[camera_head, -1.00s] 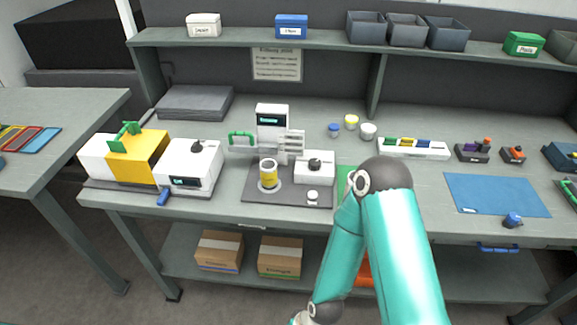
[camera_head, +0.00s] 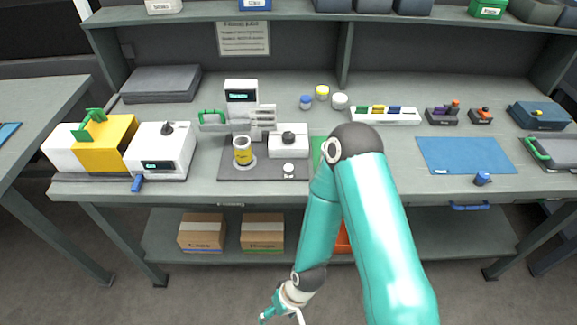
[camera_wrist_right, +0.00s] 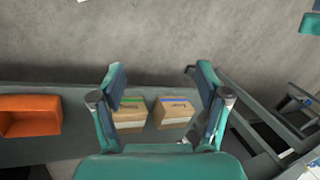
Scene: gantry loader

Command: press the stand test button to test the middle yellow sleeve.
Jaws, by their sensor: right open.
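The test stand (camera_head: 228,172) sits on the bench left of centre, with a dark base plate and a white tower with a small display (camera_head: 241,97). A yellow sleeve (camera_head: 242,155) stands upright on a round seat on the base plate. To its right is a white box with a dark knob (camera_head: 288,138). A small white round button (camera_head: 289,170) sits at the plate's front right. My right gripper (camera_head: 283,316) hangs low in front of the bench, well below the stand, partly cut by the lower edge. In the right wrist view its fingers (camera_wrist_right: 160,100) are apart and empty. My left gripper is not in view.
A yellow-and-white machine (camera_head: 103,140) and a white unit (camera_head: 160,150) stand left of the stand. Cardboard boxes (camera_head: 262,231) lie on the lower shelf, also in the right wrist view (camera_wrist_right: 173,112). A blue mat (camera_head: 465,155) lies at right.

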